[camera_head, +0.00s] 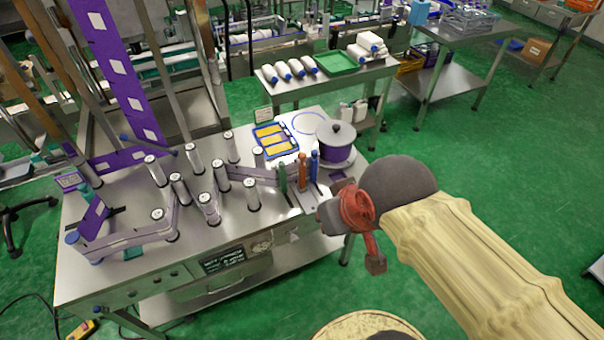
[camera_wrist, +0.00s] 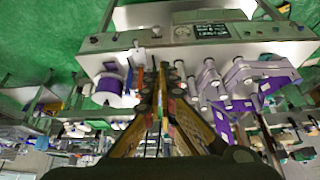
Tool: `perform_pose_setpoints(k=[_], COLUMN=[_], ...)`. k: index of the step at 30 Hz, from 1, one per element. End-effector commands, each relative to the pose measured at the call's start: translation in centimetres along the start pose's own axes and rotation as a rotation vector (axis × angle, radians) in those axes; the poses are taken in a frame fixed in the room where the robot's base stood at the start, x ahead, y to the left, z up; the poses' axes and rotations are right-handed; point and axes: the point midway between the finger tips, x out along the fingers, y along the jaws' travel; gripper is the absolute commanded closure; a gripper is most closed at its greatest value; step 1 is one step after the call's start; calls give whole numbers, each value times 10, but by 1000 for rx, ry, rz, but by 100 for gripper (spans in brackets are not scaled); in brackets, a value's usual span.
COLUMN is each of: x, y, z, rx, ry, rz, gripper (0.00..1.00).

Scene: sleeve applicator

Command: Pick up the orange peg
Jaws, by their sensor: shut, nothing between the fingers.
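The orange peg (camera_head: 302,172) stands upright near the right end of the steel machine table, between a green peg (camera_head: 282,180) and a blue peg (camera_head: 314,166). It also shows in the wrist view as a thin orange strip (camera_wrist: 139,78), left of my fingers. My gripper (camera_wrist: 163,92) is shut and empty, with its fingers together in the middle of the wrist view. It is apart from the peg. In the head view my arm comes in from the right and its end is at the table's right edge, close to the pegs; the fingertips are hard to make out there.
A purple film roll (camera_head: 337,142) stands just behind the pegs. Several metal rollers (camera_head: 208,208) rise from the table's left and middle. A blue-framed panel with yellow blocks (camera_head: 275,140) lies behind. A side table with a green tray (camera_head: 336,62) is farther back. Green floor is open at right.

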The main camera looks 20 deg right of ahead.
Motion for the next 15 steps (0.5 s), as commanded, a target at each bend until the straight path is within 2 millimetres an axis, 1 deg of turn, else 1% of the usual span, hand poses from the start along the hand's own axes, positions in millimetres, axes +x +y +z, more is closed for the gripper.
perform_pose_setpoints(k=[11,13,15], x=[0,1,8], y=[0,0,4], z=[0,-1,-6], rx=[0,1,5], ry=[0,1,11], rz=[0,1,10], gripper=[100,96,92])
